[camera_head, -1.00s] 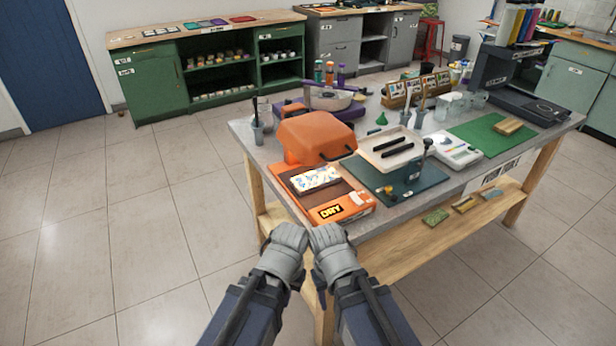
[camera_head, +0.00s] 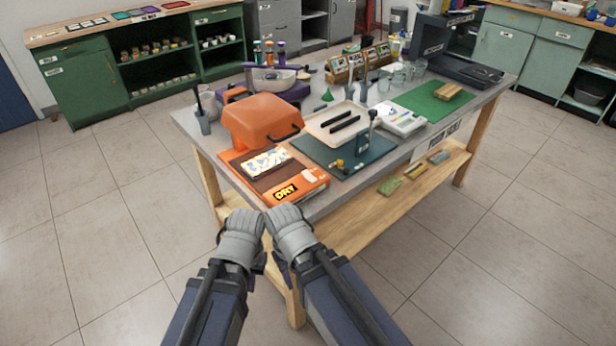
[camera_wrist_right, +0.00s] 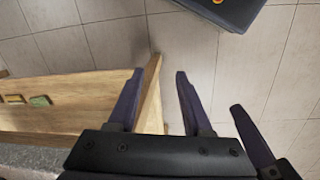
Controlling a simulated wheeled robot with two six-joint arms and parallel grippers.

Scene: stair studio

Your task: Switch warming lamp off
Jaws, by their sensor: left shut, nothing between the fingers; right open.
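An orange unit labelled DRY (camera_head: 285,190) sits at the near left corner of the table; I take it to be the warming lamp. Its rounded orange hood (camera_head: 258,120) is over the back, with a patterned piece (camera_head: 266,162) lying in front. A small white switch-like part (camera_head: 310,175) is at its front right; its position is unclear. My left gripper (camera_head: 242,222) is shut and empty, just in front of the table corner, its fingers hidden. My right gripper (camera_head: 290,222) is beside it; its fingers show open and empty in the right wrist view (camera_wrist_right: 159,74).
A dark green mat (camera_head: 338,178) with a white tray (camera_head: 322,116) lies right of the unit. A small stamp-like post (camera_head: 371,128) stands by it. A wooden lower shelf (camera_head: 350,215) juts out below the tabletop. Tiled floor is free left and right.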

